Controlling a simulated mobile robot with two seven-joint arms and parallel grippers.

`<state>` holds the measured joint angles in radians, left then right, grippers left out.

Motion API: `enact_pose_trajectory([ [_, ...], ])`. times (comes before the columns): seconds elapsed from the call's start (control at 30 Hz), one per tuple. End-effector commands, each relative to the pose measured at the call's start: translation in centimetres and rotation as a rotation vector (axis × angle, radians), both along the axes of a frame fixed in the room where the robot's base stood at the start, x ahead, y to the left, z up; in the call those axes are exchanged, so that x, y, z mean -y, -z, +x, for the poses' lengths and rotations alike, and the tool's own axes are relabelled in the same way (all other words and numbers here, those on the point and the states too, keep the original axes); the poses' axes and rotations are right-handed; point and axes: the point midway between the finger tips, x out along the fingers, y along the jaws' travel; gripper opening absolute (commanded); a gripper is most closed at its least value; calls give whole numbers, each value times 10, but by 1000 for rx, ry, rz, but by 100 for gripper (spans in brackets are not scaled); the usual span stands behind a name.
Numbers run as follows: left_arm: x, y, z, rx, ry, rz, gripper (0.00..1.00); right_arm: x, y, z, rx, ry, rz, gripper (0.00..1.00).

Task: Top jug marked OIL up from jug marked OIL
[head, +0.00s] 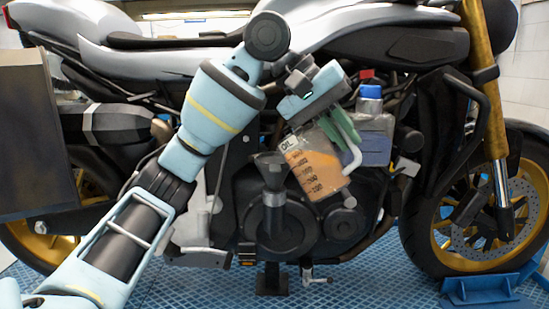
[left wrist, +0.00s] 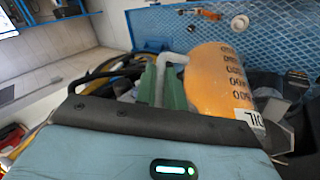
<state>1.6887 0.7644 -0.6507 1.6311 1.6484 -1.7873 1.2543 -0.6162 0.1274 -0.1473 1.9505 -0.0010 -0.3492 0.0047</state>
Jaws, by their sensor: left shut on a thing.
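A clear jug marked OIL (head: 315,165) holds amber liquid and hangs in front of the engine, tilted with its top leaning left. My left gripper (head: 341,127) has its green fingers shut on the white handle at the jug's right side. In the left wrist view the jug (left wrist: 215,80) shows amber with dark numbers, and the left gripper (left wrist: 162,88) holds the pale handle. A black funnel (head: 269,165) stands just left of and slightly below the jug's upper end. I cannot make out a second OIL mark. My right gripper is out of view.
A grey-blue bottle with a blue cap (head: 370,92) stands behind the jug to the right. The motorcycle engine (head: 345,220) is close behind. A dark box (head: 35,130) is at the left. The blue floor grating (head: 390,292) lies below.

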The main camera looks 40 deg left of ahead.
Motion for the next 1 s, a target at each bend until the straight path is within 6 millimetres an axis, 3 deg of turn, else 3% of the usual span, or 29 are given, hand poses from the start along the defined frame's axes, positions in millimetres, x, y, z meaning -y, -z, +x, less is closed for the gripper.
enact_pose_trajectory([
  [1.0,-3,-5,0,4,0,-49,0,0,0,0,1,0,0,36],
])
